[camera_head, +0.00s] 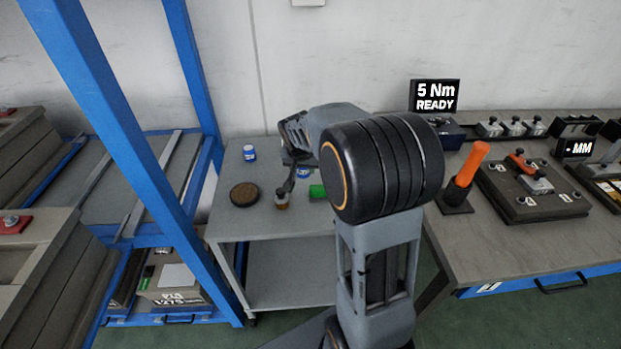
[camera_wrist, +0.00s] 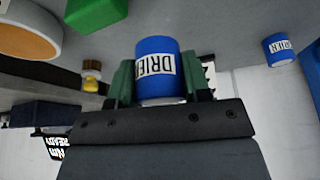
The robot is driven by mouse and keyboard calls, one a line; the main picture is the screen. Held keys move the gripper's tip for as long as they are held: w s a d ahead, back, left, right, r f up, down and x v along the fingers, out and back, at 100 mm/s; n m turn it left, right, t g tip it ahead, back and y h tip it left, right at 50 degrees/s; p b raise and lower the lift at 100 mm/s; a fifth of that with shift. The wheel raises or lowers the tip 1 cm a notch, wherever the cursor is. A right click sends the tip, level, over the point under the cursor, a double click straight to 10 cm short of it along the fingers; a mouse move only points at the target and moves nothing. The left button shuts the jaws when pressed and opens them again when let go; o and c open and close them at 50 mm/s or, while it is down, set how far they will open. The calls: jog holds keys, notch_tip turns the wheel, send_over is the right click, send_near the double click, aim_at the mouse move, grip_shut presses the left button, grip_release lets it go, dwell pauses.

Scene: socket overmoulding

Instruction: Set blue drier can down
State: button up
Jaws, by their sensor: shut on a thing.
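My gripper (camera_wrist: 160,82) is shut on a blue drier can (camera_wrist: 155,60), with a dark green finger on each side of it. The can's white label reads upside down in the wrist view. In the head view the held can (camera_head: 303,172) is small and partly hidden by my arm, over the grey side table (camera_head: 228,226). I cannot tell whether its base touches the tabletop. A second blue drier can (camera_head: 249,153) stands apart at the table's back left. It also shows at the right of the wrist view (camera_wrist: 279,48).
A brown round disc (camera_head: 244,195), an amber bottle (camera_head: 282,203) and a green block (camera_head: 317,191) are on the side table. A blue rack post (camera_head: 110,115) rises to the left. A workbench (camera_head: 455,235) with an orange-handled tool (camera_head: 467,165) stands right.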

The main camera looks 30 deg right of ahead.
aim_at(311, 182)
jog(key=shift+w+d+f, duration=0.15)
jog(key=shift+d+f, duration=0.45)
jog(key=shift+f, duration=0.1)
jog(key=shift+w+d+f, duration=0.1)
jog(key=shift+d+f, duration=0.45)
jog(key=shift+f, duration=0.1)
jog(key=shift+w+d+f+b, duration=0.1)
jog(key=shift+d+f+b, duration=0.1)
jog(key=shift+f, duration=0.75)
jog(key=shift+d+f+b, duration=0.1)
jog(key=shift+f+b, duration=0.05)
jog(key=shift+f, duration=0.8)
jog(key=shift+f, duration=0.1)
jog(key=o, duration=0.5)
jog(key=shift+c, duration=0.2)
jog(key=o, duration=0.5)
